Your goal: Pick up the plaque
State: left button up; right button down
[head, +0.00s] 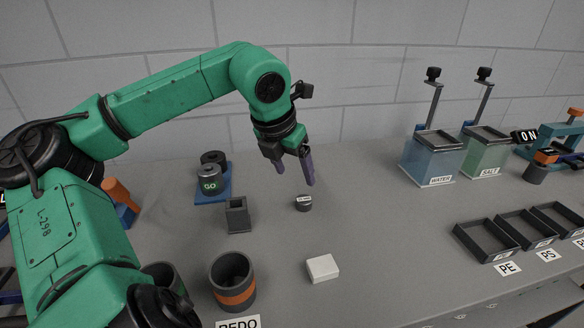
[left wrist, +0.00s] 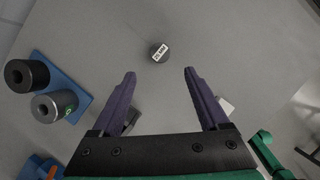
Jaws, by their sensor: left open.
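I cannot tell for certain which object is the plaque. A small dark round piece (head: 303,206) with a white label on top lies on the grey table; it also shows in the left wrist view (left wrist: 151,57), just beyond the fingertips. A flat white block (head: 322,268) lies nearer the front, partly hidden behind a finger in the left wrist view (left wrist: 227,104). My left gripper (head: 295,176) is open and empty, above and slightly behind the round piece, fingers pointing down. My right gripper is not in view.
A grey square holder (head: 237,216) and an orange-banded cup (head: 232,284) stand left of the white block. Dark cylinders stand on a blue base (head: 226,187). WATER (head: 432,160) and SALT tanks (head: 484,154) and several black trays (head: 487,240) are right.

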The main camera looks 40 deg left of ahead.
aim_at(320, 269)
jog(key=k+l, duration=0.5)
jog(key=l, duration=0.15)
jog(key=k+l, duration=0.5)
jog(key=l, duration=0.15)
jog(key=k+l, duration=0.55)
jog(key=l, duration=0.1)
